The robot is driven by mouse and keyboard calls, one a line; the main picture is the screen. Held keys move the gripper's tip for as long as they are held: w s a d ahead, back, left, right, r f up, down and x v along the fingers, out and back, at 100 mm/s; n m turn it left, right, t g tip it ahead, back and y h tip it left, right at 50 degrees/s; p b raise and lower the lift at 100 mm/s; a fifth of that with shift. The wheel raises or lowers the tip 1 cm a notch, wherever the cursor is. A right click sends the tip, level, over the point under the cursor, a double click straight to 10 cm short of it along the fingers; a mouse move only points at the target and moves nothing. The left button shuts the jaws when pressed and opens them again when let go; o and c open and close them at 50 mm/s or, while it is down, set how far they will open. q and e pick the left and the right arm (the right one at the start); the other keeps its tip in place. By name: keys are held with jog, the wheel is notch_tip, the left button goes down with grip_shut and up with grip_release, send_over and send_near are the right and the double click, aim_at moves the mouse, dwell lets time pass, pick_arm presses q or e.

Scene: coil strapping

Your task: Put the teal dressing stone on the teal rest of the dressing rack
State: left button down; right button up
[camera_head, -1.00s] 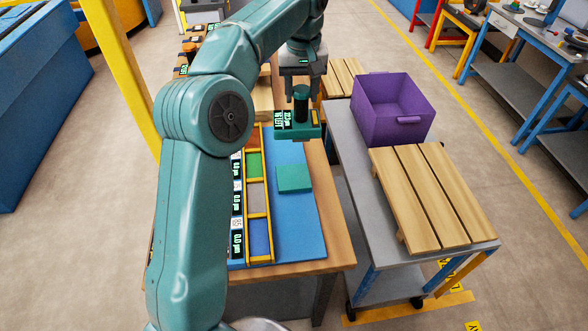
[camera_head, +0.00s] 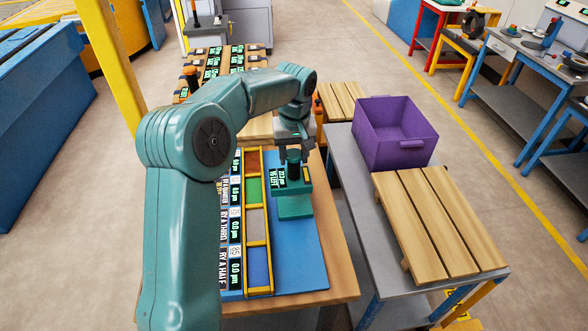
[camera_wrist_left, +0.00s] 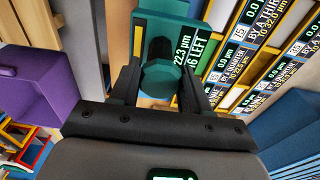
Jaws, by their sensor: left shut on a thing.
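The teal dressing stone (camera_head: 297,184) is a flat block with a dark upright handle and a lit display on its top. My left gripper (camera_head: 293,156) is shut on the handle. The left wrist view shows the handle's teal end (camera_wrist_left: 161,78) between the fingers, and the display beside it. A flat teal square (camera_head: 295,208), matching the stone's colour, lies on the blue mat (camera_head: 300,262). The held stone overlaps its far part in the head view; I cannot tell the gap between them. My right gripper is out of view.
A yellow-framed row of coloured compartments (camera_head: 257,243) with labelled displays runs left of the teal square. A purple bin (camera_head: 388,150) and a slatted wooden pallet (camera_head: 437,222) stand on the grey cart at right. The near part of the blue mat is clear.

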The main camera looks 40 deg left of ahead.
aim_at(294, 169)
pick_arm(q)
jog(key=f, duration=0.4)
jog(key=shift+w+a+f, duration=0.1)
jog(key=shift+w, duration=0.15)
jog(key=shift+s+f, duration=0.2)
jog(key=shift+f, duration=0.3)
jog(key=shift+w+f, duration=0.1)
jog(key=shift+f, duration=0.15)
jog(key=c, duration=0.5)
grip_release()
